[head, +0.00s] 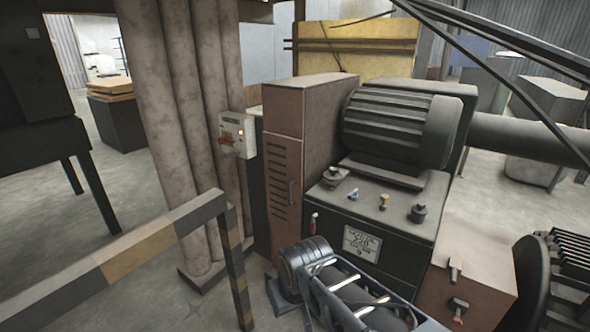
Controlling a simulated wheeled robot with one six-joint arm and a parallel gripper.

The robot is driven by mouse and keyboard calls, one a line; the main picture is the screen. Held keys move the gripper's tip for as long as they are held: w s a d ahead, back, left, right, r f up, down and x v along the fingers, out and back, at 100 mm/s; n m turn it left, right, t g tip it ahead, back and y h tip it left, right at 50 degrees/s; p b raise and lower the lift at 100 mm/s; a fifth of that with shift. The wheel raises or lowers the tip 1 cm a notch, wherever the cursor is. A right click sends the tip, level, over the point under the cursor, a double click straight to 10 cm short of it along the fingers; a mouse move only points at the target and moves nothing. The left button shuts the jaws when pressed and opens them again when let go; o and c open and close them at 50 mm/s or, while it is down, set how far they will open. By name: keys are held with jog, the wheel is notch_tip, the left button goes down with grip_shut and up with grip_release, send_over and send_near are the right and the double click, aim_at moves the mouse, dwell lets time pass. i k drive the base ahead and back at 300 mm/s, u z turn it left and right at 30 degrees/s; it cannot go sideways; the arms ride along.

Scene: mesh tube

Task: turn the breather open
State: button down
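Several small fittings stand on the dark top of the tank (399,230), below the ribbed motor. They are a dark round cap (335,177) at the left, a small blue-handled fitting (352,194), a yellowish knob (384,202) and a dark round cap (417,213) at the right. I cannot tell which of them is the breather, or whether any is open. No gripper fingers can be made out in the head view, so no contact with the fittings shows.
The ribbed motor (396,128) rises behind the fittings. A brown louvred cabinet (284,170) stands to their left. A striped barrier rail (142,254) crosses the left foreground. A dark cylinder with bright bars (340,285) lies in front of the tank. A brown box (470,275) is at right.

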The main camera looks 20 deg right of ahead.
aim_at(353, 195)
jog(key=z, duration=0.3)
jog(key=k, duration=1.05)
jog(key=u, duration=1.35)
jog(key=i, duration=2)
jog(key=z, duration=1.35)
jog(key=i, duration=0.95)
jog(key=z, duration=1.3)
jog(key=i, duration=0.25)
jog(key=z, duration=0.15)
